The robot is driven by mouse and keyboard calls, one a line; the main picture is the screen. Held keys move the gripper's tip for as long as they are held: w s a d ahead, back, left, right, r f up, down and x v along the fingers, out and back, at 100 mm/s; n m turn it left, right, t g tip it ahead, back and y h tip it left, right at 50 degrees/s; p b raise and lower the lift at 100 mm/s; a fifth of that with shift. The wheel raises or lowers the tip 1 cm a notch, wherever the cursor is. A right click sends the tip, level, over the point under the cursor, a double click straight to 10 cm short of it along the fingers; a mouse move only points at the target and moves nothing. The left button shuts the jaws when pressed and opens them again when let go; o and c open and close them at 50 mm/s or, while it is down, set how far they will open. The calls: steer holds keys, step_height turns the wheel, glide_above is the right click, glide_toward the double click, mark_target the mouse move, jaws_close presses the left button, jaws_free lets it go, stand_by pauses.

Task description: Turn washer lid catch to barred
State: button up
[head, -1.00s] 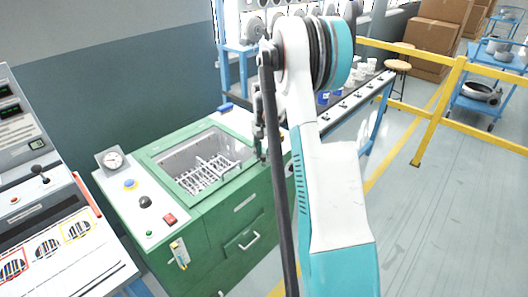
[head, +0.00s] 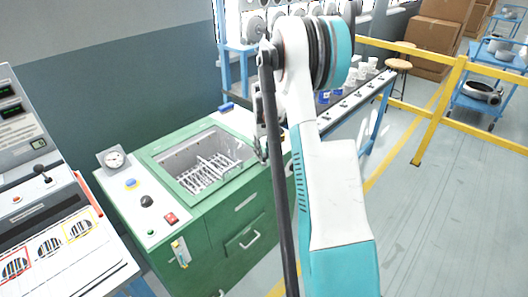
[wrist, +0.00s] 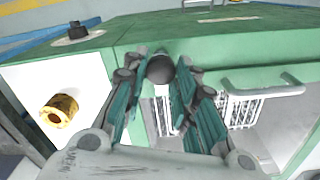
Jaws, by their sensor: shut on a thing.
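The green washer (head: 222,205) stands at the left of centre in the head view, with a wire rack (head: 208,173) in its top opening. My gripper (head: 262,152) is at the washer's right top edge, partly hidden by my arm. In the wrist view my gripper (wrist: 161,80) is shut on a dark round knob (wrist: 161,68) against the green edge, which looks like the lid catch. The fingers lie on both sides of the knob. The catch's marks and its exact turn cannot be read.
In the wrist view a yellow knob (wrist: 59,110) is on the left, and a pale green handle (wrist: 262,90) is close on the right. A black knob (wrist: 77,30) stands on the far left. A bench with cups (head: 355,90) is behind the washer.

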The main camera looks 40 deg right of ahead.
mark_target(264, 154)
steer(key=shift+n, duration=0.5)
steer(key=o, duration=1.1)
steer(key=shift+r, duration=0.15)
step_height(264, 154, up, 12)
steer(key=shift+f, duration=0.15)
